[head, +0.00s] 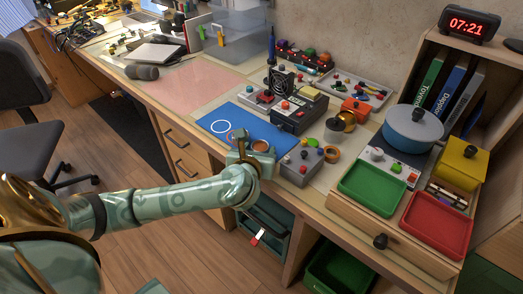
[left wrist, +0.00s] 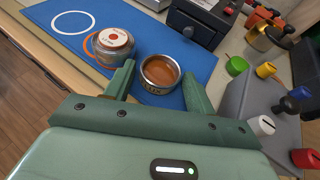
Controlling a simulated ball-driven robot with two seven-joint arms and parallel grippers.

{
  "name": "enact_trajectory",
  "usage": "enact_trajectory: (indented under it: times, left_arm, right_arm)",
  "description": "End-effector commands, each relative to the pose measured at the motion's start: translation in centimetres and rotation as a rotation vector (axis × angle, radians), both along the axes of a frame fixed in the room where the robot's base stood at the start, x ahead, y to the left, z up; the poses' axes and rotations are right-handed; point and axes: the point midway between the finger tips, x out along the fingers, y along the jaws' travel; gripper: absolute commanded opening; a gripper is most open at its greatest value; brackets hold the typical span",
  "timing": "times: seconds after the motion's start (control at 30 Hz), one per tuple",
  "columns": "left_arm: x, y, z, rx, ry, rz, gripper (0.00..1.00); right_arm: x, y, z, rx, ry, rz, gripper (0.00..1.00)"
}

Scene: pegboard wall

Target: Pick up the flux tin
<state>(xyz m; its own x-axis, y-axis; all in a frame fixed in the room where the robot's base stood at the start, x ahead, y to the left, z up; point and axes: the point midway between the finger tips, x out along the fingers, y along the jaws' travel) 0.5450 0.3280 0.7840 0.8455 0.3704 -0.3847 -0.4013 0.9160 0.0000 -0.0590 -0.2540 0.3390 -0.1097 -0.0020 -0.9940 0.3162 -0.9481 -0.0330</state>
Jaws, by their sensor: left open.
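The flux tin, by its look a small round metal tin of amber-brown paste with a dark band of lettering, stands upright on the blue mat (head: 222,121). It shows in the left wrist view (left wrist: 160,72) and partly in the head view (head: 262,146). My left gripper (left wrist: 160,84) is open, with one finger on each side of the tin's near part. I cannot tell whether either finger touches it. In the head view my left gripper (head: 241,148) is over the mat's near edge. My right gripper is not in view.
A second round tin (left wrist: 114,42) with a pale lid and red spot stands close left of the flux tin. A grey box with coloured knobs (head: 302,163) stands close right. A black device (head: 299,111) is behind. The mat's left part is clear.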

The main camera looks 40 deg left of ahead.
Motion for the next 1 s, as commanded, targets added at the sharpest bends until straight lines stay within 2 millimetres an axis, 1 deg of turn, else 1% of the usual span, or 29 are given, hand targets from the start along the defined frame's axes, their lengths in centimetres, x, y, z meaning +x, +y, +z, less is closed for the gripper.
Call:
enact_trajectory:
  times: [0.1, 0.17, 0.2, 0.23, 0.53, 0.67, 0.77, 0.83, 0.87, 0.97, 1.0]
  left_arm:
    - [0.0, 0.0, 0.1, 0.0, -0.001, 0.0, 0.55]
    - [0.0, 0.0, 0.1, 0.0, -0.001, 0.0, 0.38]
    - [0.0, 0.0, 0.1, 0.0, -0.001, 0.0, 0.27]
    - [0.0, 0.0, 0.1, 0.0, -0.001, 0.0, 0.21]
    - [0.0, 0.0, 0.2, 0.001, -0.002, 0.0, 0.21]
    - [0.0, 0.0, 1.2, 0.0, -0.004, -0.001, 0.21]
    - [0.0, -0.1, 2.7, -0.001, -0.008, 0.0, 0.21]
    - [-0.1, 0.0, 4.3, -0.001, -0.01, 0.001, 0.21]
    - [-0.6, 0.4, 4.7, 0.002, -0.007, 0.0, 0.21]
    - [-2.2, 1.7, 7.3, 0.004, -0.008, 0.0, 0.21]
    - [-2.9, 2.2, 8.4, 0.004, -0.008, -0.001, 0.21]
  right_arm:
    - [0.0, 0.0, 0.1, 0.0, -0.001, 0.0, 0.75]
    - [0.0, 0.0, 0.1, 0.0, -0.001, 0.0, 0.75]
    - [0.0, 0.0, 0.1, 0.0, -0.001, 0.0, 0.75]
    - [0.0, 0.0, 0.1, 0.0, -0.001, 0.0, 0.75]
    - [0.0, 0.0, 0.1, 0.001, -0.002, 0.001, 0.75]
    - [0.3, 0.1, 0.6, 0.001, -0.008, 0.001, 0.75]
    - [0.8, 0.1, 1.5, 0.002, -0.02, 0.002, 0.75]
    - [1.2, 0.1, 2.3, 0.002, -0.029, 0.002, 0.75]
    - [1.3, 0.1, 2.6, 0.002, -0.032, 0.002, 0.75]
    - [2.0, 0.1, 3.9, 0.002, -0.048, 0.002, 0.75]
    - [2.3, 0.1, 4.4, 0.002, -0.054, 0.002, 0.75]
